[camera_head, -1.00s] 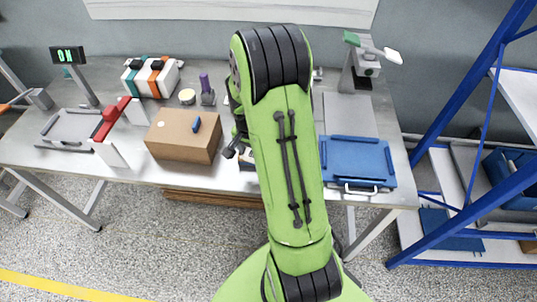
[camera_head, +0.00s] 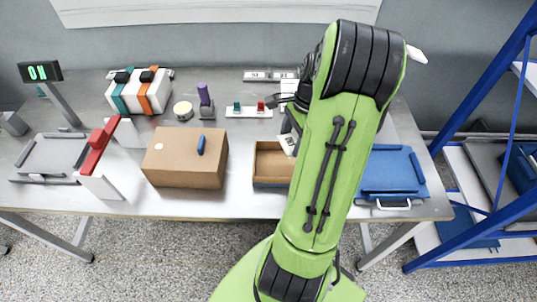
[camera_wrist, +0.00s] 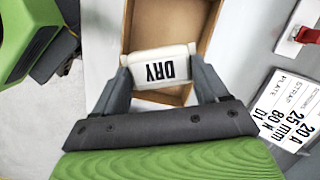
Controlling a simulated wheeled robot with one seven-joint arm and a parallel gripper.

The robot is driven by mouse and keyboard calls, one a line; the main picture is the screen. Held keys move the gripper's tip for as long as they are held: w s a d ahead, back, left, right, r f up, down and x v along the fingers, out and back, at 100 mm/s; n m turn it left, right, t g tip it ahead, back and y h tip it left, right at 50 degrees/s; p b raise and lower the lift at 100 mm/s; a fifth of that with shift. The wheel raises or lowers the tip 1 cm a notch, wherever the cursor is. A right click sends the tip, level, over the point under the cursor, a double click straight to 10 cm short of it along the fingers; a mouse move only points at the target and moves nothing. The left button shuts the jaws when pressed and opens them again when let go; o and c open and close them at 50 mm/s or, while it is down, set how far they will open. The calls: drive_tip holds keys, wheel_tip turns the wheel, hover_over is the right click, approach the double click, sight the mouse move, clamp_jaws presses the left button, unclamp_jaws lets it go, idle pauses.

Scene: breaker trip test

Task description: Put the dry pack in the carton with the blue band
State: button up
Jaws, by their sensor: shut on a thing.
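The dry pack (camera_wrist: 160,68), white with black "DRY" lettering, is between the two fingers of my gripper (camera_wrist: 158,60) in the wrist view. My gripper is shut on it. An open brown carton (camera_wrist: 208,28) lies behind the pack in that view; I cannot tell whether the pack is above its rim or inside. In the head view the open carton (camera_head: 272,149) stands near the table's front edge, with a thin blue strip along its lower front. My arm hides its right part and most of my gripper.
A closed brown box (camera_head: 180,165) with a blue piece on top stands left of the open carton. Red and green switches (camera_head: 250,111) are behind it. A blue tray (camera_head: 393,172) lies at right. A label card (camera_wrist: 285,110) lies beside the carton. A red-topped stand (camera_head: 101,147) is further left.

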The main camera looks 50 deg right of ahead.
drive_tip(key=b+x, duration=0.1)
drive_tip(key=x, duration=0.2)
drive_tip(key=d+b+x, duration=0.1)
drive_tip(key=x, duration=0.2)
drive_tip(key=d+b+x, duration=0.1)
drive_tip(key=x, duration=0.2)
drive_tip(key=shift+s+f+b, duration=0.35)
drive_tip(key=shift+f, duration=0.3)
drive_tip(key=shift+c, duration=0.4)
drive_tip(key=o, duration=0.8)
drive_tip(key=shift+o, duration=0.2)
drive_tip(key=p+v, duration=0.5)
drive_tip(key=v, duration=0.7)
wheel_tip(320, 180, up, 5)
drive_tip(key=n+h, duration=0.1)
drive_tip(key=n, duration=0.4)
hover_over(287, 167)
drive_tip(key=w+a, duration=0.2)
drive_tip(key=a, duration=0.1)
drive_tip(key=w+a+r+n+h, duration=0.15)
drive_tip(key=a+r+n, duration=0.4)
drive_tip(key=a, duration=0.55)
drive_tip(key=s+a+r+n+t, duration=0.2)
drive_tip(key=s+a+n+t, duration=0.2)
drive_tip(key=s+a+n, duration=0.5)
drive_tip(key=a+n, duration=0.3)
drive_tip(key=n, duration=0.1)
drive_tip(key=shift+a+r+t+b, duration=0.3)
drive_tip(key=shift+a, duration=0.05)
